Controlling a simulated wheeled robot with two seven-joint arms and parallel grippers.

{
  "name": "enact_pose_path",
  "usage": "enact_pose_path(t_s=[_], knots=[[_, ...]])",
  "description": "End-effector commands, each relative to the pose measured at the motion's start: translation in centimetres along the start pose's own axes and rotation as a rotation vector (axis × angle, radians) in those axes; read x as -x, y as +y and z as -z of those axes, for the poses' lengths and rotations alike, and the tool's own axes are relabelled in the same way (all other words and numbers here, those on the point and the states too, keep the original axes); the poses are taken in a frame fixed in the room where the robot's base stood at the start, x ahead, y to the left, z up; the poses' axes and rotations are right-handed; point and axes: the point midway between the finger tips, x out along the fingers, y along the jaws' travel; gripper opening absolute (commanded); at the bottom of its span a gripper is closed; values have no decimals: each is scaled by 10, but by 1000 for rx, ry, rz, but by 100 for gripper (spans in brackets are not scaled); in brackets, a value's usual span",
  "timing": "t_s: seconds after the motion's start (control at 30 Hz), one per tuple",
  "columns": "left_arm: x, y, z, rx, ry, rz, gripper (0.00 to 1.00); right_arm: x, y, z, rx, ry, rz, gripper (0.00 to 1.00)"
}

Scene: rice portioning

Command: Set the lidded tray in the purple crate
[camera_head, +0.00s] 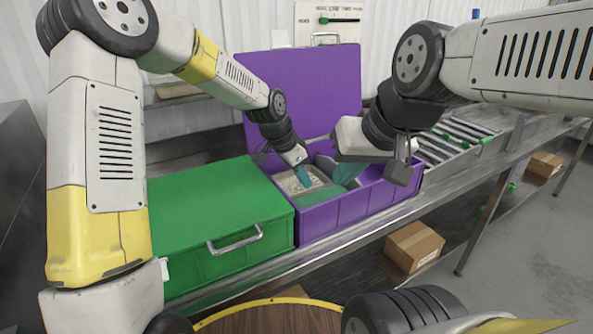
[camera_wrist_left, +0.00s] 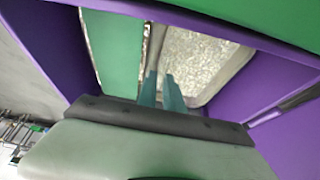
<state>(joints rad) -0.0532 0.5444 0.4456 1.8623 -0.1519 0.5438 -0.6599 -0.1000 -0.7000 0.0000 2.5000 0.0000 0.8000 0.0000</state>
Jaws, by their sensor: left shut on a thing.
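The open purple crate (camera_head: 345,210) stands on the bench with its lid raised behind. A pale tray (camera_head: 292,184) with a grainy rice-like filling is inside its left part; a clear lid cannot be made out. My left gripper (camera_head: 304,178) reaches down into the crate and is shut on the tray's edge. In the left wrist view, the two teal fingers (camera_wrist_left: 161,90) are close together at the rim of the tray (camera_wrist_left: 205,62). I cannot tell whether the tray touches the crate floor. My right gripper (camera_head: 350,170) hangs over the crate's right part; its fingertips are unclear.
A flat green piece (camera_wrist_left: 113,50) lies beside the tray in the crate. A closed green crate (camera_head: 215,215) with a metal handle stands directly left. A roller conveyor (camera_head: 455,140) is to the right. A cardboard box (camera_head: 413,246) sits below the bench.

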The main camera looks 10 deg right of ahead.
Motion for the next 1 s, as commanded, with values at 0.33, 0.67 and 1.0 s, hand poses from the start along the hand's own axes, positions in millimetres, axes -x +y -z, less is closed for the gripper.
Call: enact_pose_path(t_s=[0.33,0.67,1.0], knots=[[-2,0,0,0,2,1,0,0,0,0,0,0,0,0],[-4,0,-1,0,1,1,0,0,0,0,0,0,0,0],[-7,0,-3,0,1,1,0,0,0,0,0,0,0,0]])
